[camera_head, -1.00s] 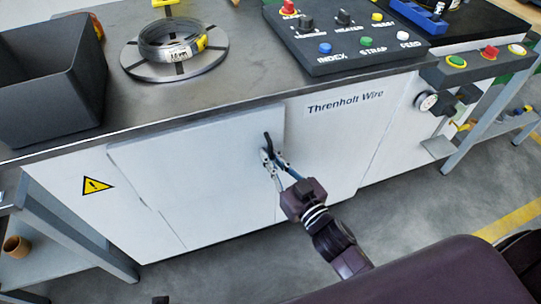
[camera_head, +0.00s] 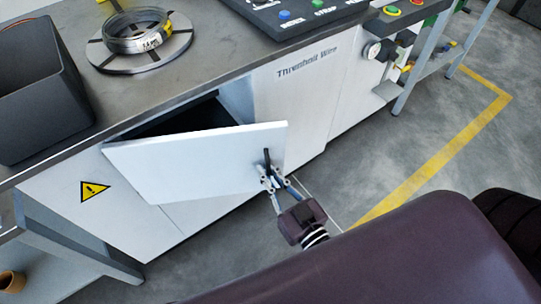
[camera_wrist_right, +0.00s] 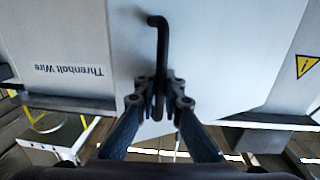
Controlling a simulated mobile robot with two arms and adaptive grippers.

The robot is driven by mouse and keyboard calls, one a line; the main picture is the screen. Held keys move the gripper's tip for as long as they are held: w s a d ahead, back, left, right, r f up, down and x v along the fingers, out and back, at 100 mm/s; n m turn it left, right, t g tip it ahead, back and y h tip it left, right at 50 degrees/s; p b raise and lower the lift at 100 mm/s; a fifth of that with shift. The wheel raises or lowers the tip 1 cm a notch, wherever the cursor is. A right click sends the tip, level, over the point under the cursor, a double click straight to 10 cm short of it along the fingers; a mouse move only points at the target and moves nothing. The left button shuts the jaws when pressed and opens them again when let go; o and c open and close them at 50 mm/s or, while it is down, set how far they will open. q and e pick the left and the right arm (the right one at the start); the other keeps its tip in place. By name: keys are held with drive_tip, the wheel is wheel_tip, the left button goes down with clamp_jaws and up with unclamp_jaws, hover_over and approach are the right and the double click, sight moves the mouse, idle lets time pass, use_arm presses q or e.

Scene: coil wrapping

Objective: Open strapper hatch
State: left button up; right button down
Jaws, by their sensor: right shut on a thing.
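The strapper hatch (camera_head: 200,160) is a white door on the front of the white cabinet. It stands partly open, swung out on its left side hinge, with a dark opening (camera_head: 180,122) showing above and behind it. A black bar handle (camera_head: 267,160) is near the door's right edge. My right gripper (camera_head: 272,179) is shut on this handle. In the right wrist view the black handle (camera_wrist_right: 157,50) stands between the two fingertips (camera_wrist_right: 159,98). My left gripper is not in view.
A wire coil (camera_head: 138,33) lies on a round plate on the grey worktop. A dark bin (camera_head: 40,105) stands at the left. A control panel (camera_head: 300,12) is at the top. Clear grey floor with a yellow line (camera_head: 430,170) lies at the right.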

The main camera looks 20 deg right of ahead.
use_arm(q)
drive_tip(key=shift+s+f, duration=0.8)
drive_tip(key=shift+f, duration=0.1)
use_arm(e)
drive_tip(key=shift+s+a, duration=0.3)
drive_tip(key=shift+s, duration=0.4)
drive_tip(key=shift+s+a, duration=0.25)
drive_tip(key=shift+s, duration=0.4)
drive_tip(key=c, duration=2.3)
unclamp_jaws()
drive_tip(key=shift+c, duration=0.2)
drive_tip(key=shift+s, duration=0.15)
drive_tip(key=s+d, duration=0.2)
drive_tip(key=s, duration=0.9)
drive_tip(key=shift+s, duration=0.35)
